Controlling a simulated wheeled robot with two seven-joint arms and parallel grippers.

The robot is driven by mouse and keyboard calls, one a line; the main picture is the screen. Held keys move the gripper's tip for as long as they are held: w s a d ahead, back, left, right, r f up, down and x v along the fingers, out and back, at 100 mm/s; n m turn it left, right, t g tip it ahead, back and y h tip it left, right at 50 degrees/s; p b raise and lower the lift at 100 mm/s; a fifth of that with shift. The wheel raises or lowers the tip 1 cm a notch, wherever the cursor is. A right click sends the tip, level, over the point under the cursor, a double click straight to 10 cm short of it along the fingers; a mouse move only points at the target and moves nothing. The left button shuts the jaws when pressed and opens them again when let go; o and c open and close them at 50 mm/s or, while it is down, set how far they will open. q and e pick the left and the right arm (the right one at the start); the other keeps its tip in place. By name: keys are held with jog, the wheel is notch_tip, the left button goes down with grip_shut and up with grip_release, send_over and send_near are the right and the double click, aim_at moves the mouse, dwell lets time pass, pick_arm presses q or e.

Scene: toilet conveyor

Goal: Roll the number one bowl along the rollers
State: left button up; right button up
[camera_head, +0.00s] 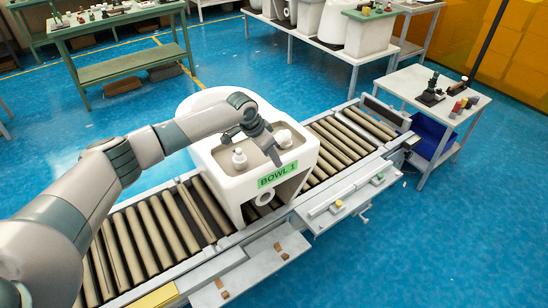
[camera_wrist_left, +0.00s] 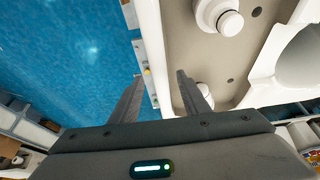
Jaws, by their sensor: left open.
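The number one bowl (camera_head: 222,178) is a white toilet bowl with a green "BOWL 1" label (camera_head: 278,174) on its front. It stands upright on the brown rollers (camera_head: 160,226) of the conveyor, near the middle. In the left wrist view its beige recessed deck and white fittings fill the right side (camera_wrist_left: 215,60). My left gripper (camera_head: 272,157) is above the bowl's deck near the labelled edge, open and empty. In the left wrist view the fingers (camera_wrist_left: 160,82) stand apart, one over the deck, one outside its edge; contact cannot be told. My right gripper is not in view.
Rollers are bare on both sides of the bowl, up to an end plate (camera_head: 384,112) at the right. A rail with small fittings (camera_head: 345,195) runs along the conveyor's front. A small table with tools (camera_head: 426,82) stands at the right; more benches stand behind on blue floor.

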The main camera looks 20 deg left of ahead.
pick_arm(q)
jog(key=shift+x, duration=1.7)
grip_shut()
